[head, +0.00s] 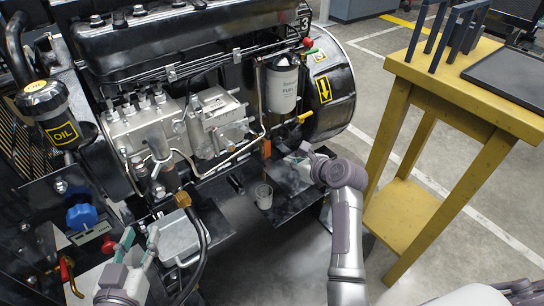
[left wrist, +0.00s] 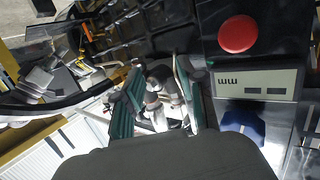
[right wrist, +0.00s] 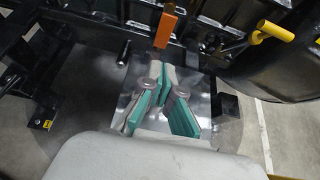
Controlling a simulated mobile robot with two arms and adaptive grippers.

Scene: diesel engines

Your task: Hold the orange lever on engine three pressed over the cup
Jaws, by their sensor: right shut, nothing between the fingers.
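The orange lever (head: 266,148) hangs at the front of engine three, below the white fuel filter. It also shows at the top of the right wrist view (right wrist: 167,28). The small pale cup (head: 264,197) stands below the lever on the dark tray; I cannot make it out in the right wrist view. My right gripper (head: 297,160) is shut and empty, to the right of the lever and apart from it, over the metal plate. My left gripper (head: 139,237) is open and empty at the lower left, near the red button and blue knob.
A white fuel filter (head: 282,88) and yellow handle (head: 304,117) sit near the lever. A blue knob (head: 82,216) and oil filler (head: 52,115) are at left. A yellow table (head: 440,82) stands at right, with clear floor beside it.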

